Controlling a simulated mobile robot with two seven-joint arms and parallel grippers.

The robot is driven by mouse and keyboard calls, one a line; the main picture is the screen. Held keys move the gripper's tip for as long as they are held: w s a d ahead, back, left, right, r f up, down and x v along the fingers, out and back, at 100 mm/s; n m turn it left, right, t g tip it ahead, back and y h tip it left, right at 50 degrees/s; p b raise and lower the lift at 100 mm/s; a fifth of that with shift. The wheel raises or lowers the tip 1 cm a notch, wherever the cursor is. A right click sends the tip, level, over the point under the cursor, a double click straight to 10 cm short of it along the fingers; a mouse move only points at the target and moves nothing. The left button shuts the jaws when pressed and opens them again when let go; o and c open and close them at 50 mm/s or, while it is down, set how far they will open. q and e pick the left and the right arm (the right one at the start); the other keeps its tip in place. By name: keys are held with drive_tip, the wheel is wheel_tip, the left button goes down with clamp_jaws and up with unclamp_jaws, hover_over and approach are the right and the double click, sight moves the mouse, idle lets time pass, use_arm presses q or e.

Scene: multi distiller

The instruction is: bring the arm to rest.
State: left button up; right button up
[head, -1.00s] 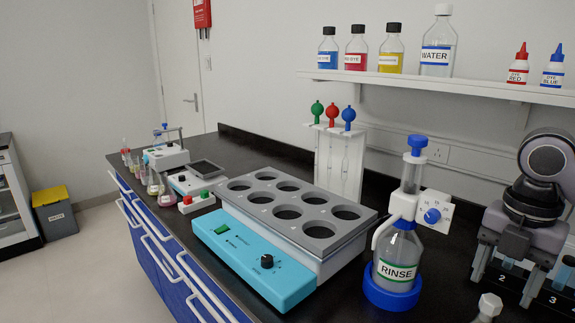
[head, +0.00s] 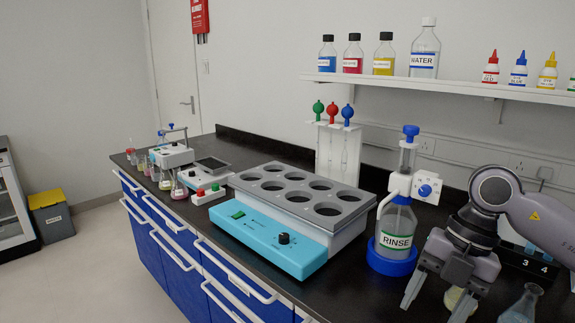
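My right arm comes in from the right edge. Its gripper (head: 436,296) points down over the right end of the black bench (head: 372,300), right of the RINSE dispenser bottle (head: 396,240). Its two fingers are spread apart, with nothing seen held between them. A flask with pale yellow liquid (head: 460,303) stands close by the right finger, partly covered by it; I cannot tell whether they touch. My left gripper is not in view.
A clear flask (head: 521,303) stands right of the gripper. A numbered dark rack (head: 528,262) is behind it, partly covered by my arm. A blue multi-hole heating bath (head: 292,215) fills the middle of the bench. Bottles line the shelf (head: 450,88).

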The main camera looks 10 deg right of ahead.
drive_tip(key=s+a+m+t+y, duration=0.2)
drive_tip(key=a+t+y, duration=0.2)
drive_tip(key=a+y, duration=1.45)
drive_tip(key=w+d+f+m+t+h, duration=0.2)
drive_tip(key=d+f+m+t+h, duration=0.1)
drive_tip(key=f+m+t+h, duration=0.5)
drive_tip(key=w+d+f+m+t+h, duration=0.1)
drive_tip(key=d+f+m+t+h, duration=0.4)
drive_tip(key=m, duration=0.5)
drive_tip(key=s+d+f+m+g+h, duration=0.2)
drive_tip(key=s+f, duration=0.4)
drive_tip(key=f, duration=0.3)
drive_tip(key=s+d+f+m+g+h, duration=0.2)
drive_tip(key=s+f+h, duration=0.3)
drive_tip(key=f, duration=0.3)
drive_tip(key=shift+s+f+m+g, duration=0.35)
drive_tip(key=shift+s+m+g, duration=0.25)
drive_tip(key=shift+s+g, duration=0.25)
drive_tip(key=shift+w, duration=0.1)
drive_tip(key=c, duration=0.4)
drive_tip(key=shift+d, duration=0.15)
